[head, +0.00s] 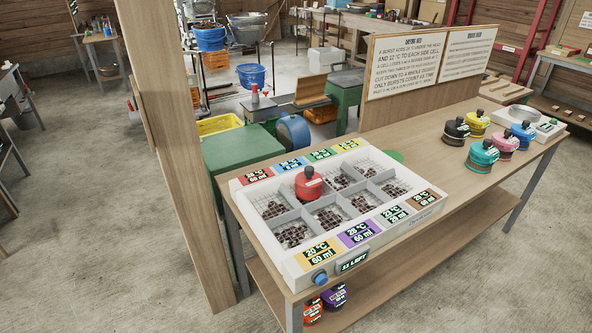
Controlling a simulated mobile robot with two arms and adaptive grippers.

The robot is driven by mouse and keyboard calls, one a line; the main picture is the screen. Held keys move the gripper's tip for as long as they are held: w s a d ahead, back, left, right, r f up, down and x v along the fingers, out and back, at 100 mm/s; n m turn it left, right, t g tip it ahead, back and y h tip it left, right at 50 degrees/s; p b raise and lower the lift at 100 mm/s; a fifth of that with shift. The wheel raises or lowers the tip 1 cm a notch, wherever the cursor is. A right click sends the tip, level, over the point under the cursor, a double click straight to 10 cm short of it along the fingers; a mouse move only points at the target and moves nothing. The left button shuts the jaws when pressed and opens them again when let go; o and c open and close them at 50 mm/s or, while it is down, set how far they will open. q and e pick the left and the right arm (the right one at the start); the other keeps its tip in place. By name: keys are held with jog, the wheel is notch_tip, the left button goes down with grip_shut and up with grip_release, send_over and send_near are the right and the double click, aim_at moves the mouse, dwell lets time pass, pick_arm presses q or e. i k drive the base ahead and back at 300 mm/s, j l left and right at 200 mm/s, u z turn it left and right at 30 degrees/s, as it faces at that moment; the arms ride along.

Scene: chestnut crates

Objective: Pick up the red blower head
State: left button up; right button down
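The red blower head (308,183) is a rounded red piece with a dark knob on top and a pale label on its side. It sits upright on the white divided tray (377,240), over the back row of cells left of the middle. Its underside and the cell beneath it are hidden. The other cells in view hold dark brown chestnuts. Neither of my grippers shows in the head view.
Black (455,132), yellow (477,122), teal (482,156), pink and blue heads stand at the table's right end. Bare wooden tabletop (425,165) lies between them and the tray. A wooden post (180,150) rises at the table's left. An upright sign board (405,85) stands behind.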

aim_at(308, 183)
jog(key=j+z, duration=0.2)
jog(key=z, duration=0.2)
jog(key=i+j+z, duration=0.1)
jog(key=j+z, duration=0.15)
jog(key=z, duration=0.2)
jog(key=j+z, duration=0.2)
jog(key=z, duration=0.2)
